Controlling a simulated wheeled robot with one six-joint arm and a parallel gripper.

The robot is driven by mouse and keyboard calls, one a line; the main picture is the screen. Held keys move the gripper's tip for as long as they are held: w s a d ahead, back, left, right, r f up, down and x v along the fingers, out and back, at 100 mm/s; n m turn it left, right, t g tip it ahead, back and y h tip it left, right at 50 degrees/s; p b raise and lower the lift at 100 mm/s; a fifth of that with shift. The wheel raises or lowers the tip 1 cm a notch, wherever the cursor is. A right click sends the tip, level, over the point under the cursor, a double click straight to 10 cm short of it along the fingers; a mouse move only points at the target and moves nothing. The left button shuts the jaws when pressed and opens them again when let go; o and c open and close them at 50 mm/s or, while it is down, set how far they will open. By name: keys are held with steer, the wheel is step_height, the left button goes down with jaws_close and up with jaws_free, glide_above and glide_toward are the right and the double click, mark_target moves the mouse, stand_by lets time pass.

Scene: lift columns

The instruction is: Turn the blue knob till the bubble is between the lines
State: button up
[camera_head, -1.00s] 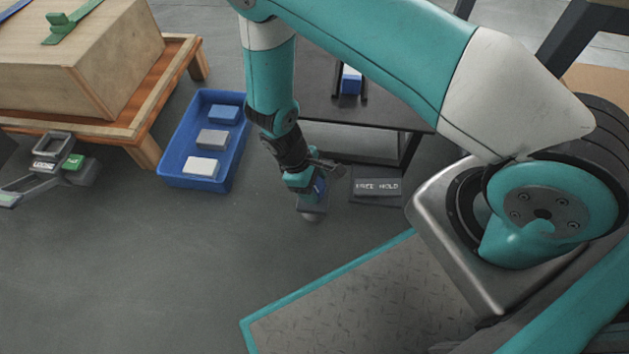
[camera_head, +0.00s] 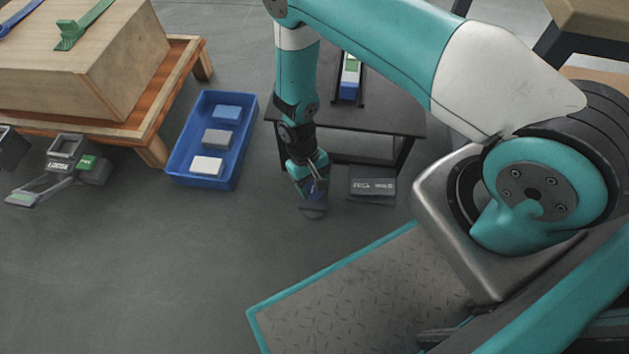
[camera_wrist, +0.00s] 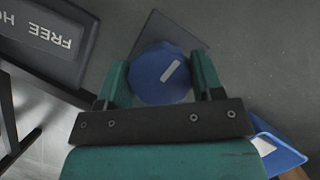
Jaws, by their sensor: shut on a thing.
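The blue knob (camera_wrist: 152,75) shows in the wrist view as a round cap with a white mark slanting up to the right. My gripper (camera_wrist: 161,78) has a teal finger on each side of it and is shut on it. In the head view my gripper (camera_head: 314,178) is low by the floor in front of the dark table, and only a little blue of the knob shows. A small level-like piece (camera_head: 350,75) in green, white and blue stands between black posts on the table. Its bubble and lines are too small to make out.
A dark plate lettered FREE HOLD (camera_head: 372,187) lies just right of my gripper. A blue bin (camera_head: 176,180) with several blocks is on the floor to the left. A wooden crate (camera_head: 85,70) sits on a pallet farther left. Open floor lies in front.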

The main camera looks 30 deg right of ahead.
steer(key=shift+s, duration=0.15)
stand_by(0.4)
steer(key=o, duration=0.9)
steer(key=p+v, duration=0.7)
steer(key=v, duration=1)
steer(key=shift+d+r, duration=0.1)
